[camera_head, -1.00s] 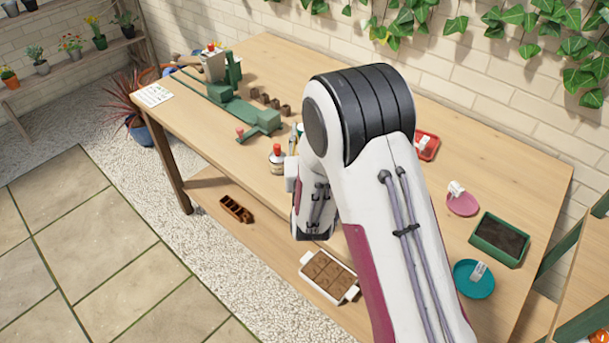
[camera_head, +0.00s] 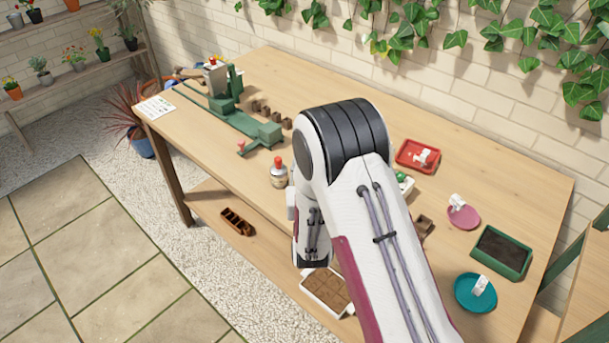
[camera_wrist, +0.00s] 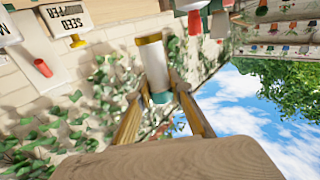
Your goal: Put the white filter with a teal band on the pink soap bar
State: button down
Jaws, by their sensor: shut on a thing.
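My gripper (camera_wrist: 161,103) shows in the wrist view with its two tan fingers on either side of a white cylinder (camera_wrist: 156,65). It is shut on this cylinder, which has a teal band at the finger end and a yellow-brown band at the far end; it looks like the white filter. In the head view my arm hides the gripper and the filter. A pink oval piece (camera_head: 466,219) lies on the right part of the table with a small white item on it. I cannot tell for sure that it is the pink soap bar.
A red tray (camera_head: 404,163), a green tray of dark soil (camera_head: 502,250) and a teal dish (camera_head: 464,297) stand on the right of the table. A bottle with a red cap (camera_head: 278,174) and a green bench device (camera_head: 233,112) are on the left. The middle is partly hidden.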

jog(key=shift+f, duration=0.3)
jog(key=shift+f, duration=2.1)
jog(key=shift+f, duration=0.15)
jog(key=c, duration=1.8)
grip_release()
jog(key=shift+s, duration=0.1)
jog(key=shift+s, duration=5.9)
jog(key=shift+r, duration=0.2)
